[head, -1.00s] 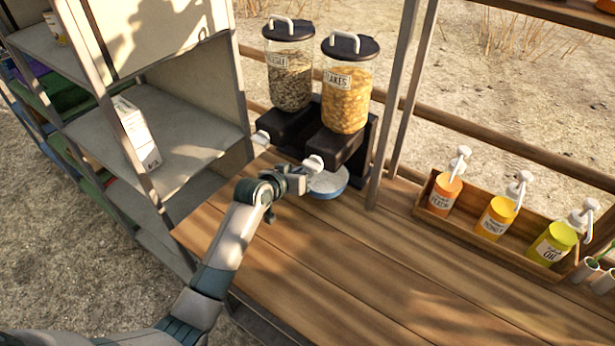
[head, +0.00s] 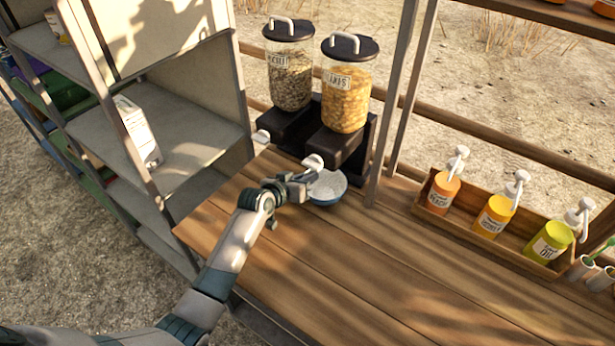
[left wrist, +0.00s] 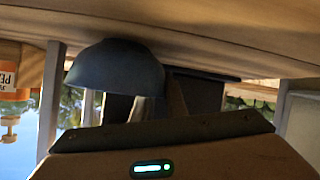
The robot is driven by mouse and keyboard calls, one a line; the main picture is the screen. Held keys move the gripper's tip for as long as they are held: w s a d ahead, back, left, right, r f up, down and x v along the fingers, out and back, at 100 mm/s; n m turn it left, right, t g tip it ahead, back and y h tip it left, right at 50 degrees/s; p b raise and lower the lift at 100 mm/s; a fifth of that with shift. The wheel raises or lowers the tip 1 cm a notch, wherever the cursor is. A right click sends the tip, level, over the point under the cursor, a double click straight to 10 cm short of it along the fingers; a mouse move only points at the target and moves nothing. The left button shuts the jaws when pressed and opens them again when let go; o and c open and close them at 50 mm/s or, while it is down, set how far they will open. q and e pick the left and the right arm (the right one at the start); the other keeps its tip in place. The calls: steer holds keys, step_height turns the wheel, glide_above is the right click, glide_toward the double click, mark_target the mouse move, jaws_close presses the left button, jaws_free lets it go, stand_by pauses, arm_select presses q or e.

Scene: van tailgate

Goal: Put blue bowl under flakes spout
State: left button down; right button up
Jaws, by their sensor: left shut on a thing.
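The blue bowl (head: 325,201), with a pale grey inside, is near the back edge of the wooden counter, just in front of the flakes dispenser (head: 346,95). My left gripper (head: 306,186) is shut on its left rim. The flakes spout (head: 313,163), with a white knob, is just above and behind the bowl's left side in the head view. The bowl (left wrist: 115,72) shows upside down in the left wrist view, close to the counter. I cannot tell if it touches the wood. My right gripper is not in view.
A second dispenser of darker grain (head: 289,75) stands left of the flakes. A metal post (head: 386,130) rises right of the bowl. A wooden box (head: 433,200) of pump bottles sits to the right. Grey shelving (head: 190,130) is at left. The front counter is clear.

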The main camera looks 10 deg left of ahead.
arm_select(q)
steer(key=shift+f, duration=0.1)
steer(key=c, duration=1.7)
jaws_free()
steer(key=shift+c, duration=0.2)
steer(key=shift+s, duration=0.1)
steer(key=b+v, duration=0.2)
steer(key=v, duration=0.8)
steer(key=shift+s+a+r, duration=0.1)
steer(key=shift+s+r, duration=0.15)
steer(key=shift+s+a+r, duration=0.2)
steer(key=shift+s+r, duration=0.1)
steer(key=shift+s, duration=0.2)
